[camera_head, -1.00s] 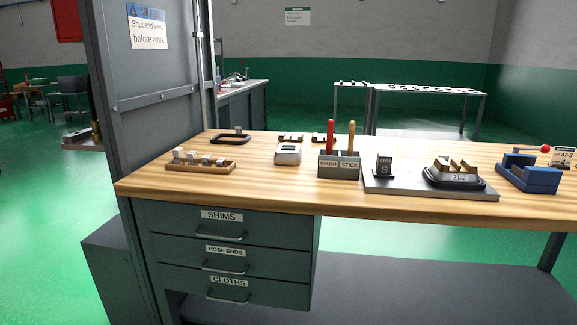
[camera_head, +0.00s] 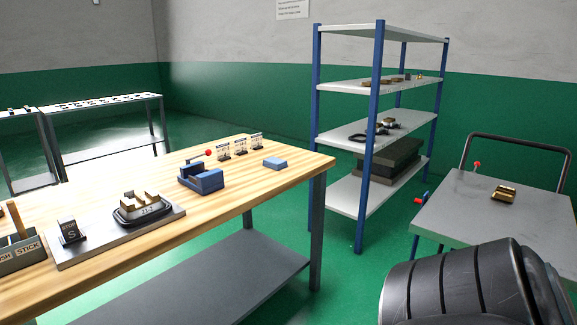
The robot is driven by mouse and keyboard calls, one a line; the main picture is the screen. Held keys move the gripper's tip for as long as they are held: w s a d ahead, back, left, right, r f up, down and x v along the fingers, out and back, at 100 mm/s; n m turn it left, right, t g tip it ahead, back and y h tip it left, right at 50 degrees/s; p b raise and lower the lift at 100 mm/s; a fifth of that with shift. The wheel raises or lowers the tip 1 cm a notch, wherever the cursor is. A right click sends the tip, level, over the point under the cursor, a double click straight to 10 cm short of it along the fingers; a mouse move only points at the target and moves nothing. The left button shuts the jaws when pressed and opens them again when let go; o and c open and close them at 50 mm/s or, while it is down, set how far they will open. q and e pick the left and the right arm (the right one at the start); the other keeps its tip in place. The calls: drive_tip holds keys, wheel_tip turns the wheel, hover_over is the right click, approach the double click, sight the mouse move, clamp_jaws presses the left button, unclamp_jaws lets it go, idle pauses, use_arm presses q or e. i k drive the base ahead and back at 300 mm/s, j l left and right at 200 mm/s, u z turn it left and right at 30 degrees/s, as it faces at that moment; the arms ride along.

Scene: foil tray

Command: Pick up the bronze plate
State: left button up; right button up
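I cannot tell for sure which thing is the bronze plate. A small bronze-coloured piece (camera_head: 504,192) lies on the grey top of a cart at the right. Another bronze-coloured notched piece (camera_head: 139,200) sits on a black tray labelled 21-2 (camera_head: 145,218) on the workbench. Flat brownish pieces (camera_head: 378,82) lie on a shelf of the rack, too small to make out well. Neither of my grippers is in view. A black ribbed part of my own body fills the lower right and hides the near part of the cart.
The wooden workbench (camera_head: 277,180) holds a STOP block (camera_head: 70,231), a blue vise (camera_head: 201,179), a blue block (camera_head: 275,163) and small tags. A blue-posted rack (camera_head: 370,150) stands behind. The cart (camera_head: 458,205) has a dark handle. Green floor shows between bench and cart.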

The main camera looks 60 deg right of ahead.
sight(501, 192)
drive_tip(key=z, duration=3.25)
drive_tip(key=i+j+u, duration=0.1)
drive_tip(key=i, duration=1.15)
